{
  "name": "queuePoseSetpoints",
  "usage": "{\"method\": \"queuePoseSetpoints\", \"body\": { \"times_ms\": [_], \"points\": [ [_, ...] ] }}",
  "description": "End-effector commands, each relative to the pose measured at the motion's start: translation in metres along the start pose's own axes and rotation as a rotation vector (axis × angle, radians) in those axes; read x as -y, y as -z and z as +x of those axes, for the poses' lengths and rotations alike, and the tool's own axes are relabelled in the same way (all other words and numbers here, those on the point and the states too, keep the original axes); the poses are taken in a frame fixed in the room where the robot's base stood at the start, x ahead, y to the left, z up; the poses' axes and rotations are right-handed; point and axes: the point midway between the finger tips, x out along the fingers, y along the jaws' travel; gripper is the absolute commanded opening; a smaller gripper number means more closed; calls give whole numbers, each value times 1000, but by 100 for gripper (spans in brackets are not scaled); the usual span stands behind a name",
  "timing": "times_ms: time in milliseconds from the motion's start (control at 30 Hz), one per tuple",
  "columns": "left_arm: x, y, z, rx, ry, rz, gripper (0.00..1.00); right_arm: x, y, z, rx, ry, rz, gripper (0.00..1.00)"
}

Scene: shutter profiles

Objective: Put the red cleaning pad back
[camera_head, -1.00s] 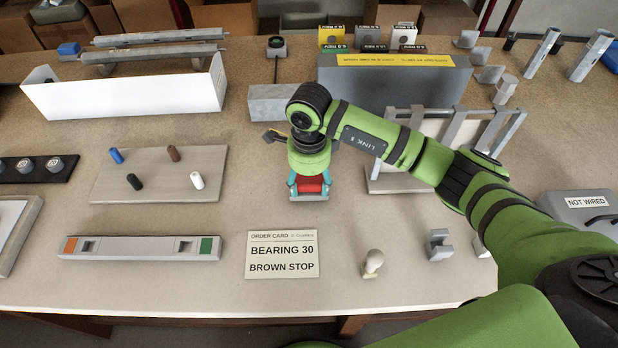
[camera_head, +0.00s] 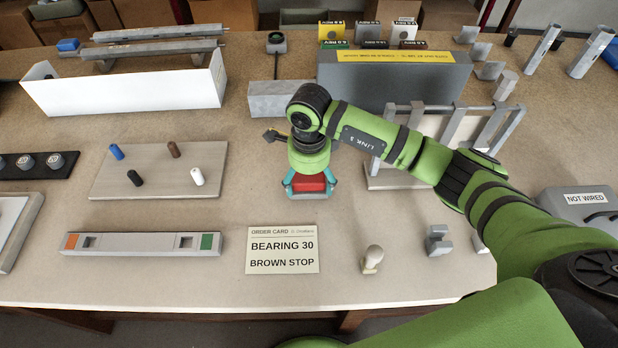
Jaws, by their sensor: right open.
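The red cleaning pad (camera_head: 310,182) sits on a small grey base (camera_head: 308,196) in the middle of the table, just behind the order card. My right gripper (camera_head: 311,187) points down over it, with teal fingers open and spread to the left and right of the pad. The fingers look apart from the pad's sides, though exact contact is hard to tell. The gripper's body hides the pad's far part. My left gripper is not in view.
The order card (camera_head: 282,250) lies in front. A board with coloured pegs (camera_head: 140,188) is to the left, a metal rack (camera_head: 440,120) to the right, and a grey block (camera_head: 280,100) behind. A pale knob-shaped piece (camera_head: 372,258) stands front right.

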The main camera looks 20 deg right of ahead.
Motion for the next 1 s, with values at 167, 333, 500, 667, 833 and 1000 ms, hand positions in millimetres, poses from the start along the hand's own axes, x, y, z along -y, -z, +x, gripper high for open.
{"method": "queuePoseSetpoints", "body": {
  "times_ms": [167,333,500,667,833,1000],
  "points": [
    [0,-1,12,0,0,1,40,2,-1,-27,3,8,-3,85],
    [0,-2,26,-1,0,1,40,2,-1,-65,3,8,-1,85],
    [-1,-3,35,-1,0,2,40,1,0,-97,2,6,-1,85],
    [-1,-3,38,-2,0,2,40,0,0,-116,1,3,0,85],
    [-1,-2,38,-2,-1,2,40,0,0,-121,0,-1,-1,85],
    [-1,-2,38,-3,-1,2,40,0,0,-121,0,-1,-1,85]
  ]
}}
